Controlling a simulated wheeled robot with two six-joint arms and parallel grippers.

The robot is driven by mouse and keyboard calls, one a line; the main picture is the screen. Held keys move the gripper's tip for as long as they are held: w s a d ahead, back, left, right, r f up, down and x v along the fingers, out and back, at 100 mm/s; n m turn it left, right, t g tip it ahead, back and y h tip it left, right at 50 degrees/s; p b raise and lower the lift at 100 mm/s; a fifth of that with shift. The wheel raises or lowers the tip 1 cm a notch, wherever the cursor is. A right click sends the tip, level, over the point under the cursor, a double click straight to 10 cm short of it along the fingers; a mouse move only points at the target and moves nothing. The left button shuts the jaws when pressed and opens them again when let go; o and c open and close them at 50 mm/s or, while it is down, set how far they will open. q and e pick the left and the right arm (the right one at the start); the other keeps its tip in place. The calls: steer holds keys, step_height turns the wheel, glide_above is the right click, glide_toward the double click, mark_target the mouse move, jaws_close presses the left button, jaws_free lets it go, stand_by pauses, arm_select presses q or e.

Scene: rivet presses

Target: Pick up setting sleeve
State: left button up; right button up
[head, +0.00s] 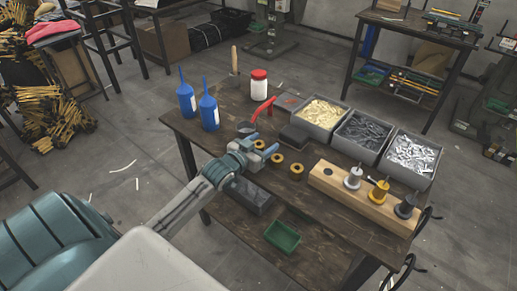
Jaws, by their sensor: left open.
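A wooden block (335,189) at the table's right front has an empty dark hole at its left end. Three flanged pieces stand upright in it: a silver one (353,178), a yellow one (379,191) and a dark grey one (405,207). I cannot tell which of them is the setting sleeve. My left gripper (268,153) is open, low over the table's middle, left of the block and apart from it. Two short brass-coloured rings, one (277,159) right by the fingers and one (296,171) a little to the right, sit on the table.
Three grey bins, of cream (321,114), dark (363,131) and silver (412,153) small parts, line the back right. A green tray (282,237) sits below the tabletop.

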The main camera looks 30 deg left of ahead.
arm_select(q)
steer(key=shift+c, duration=0.2)
steer(key=c, duration=1.2)
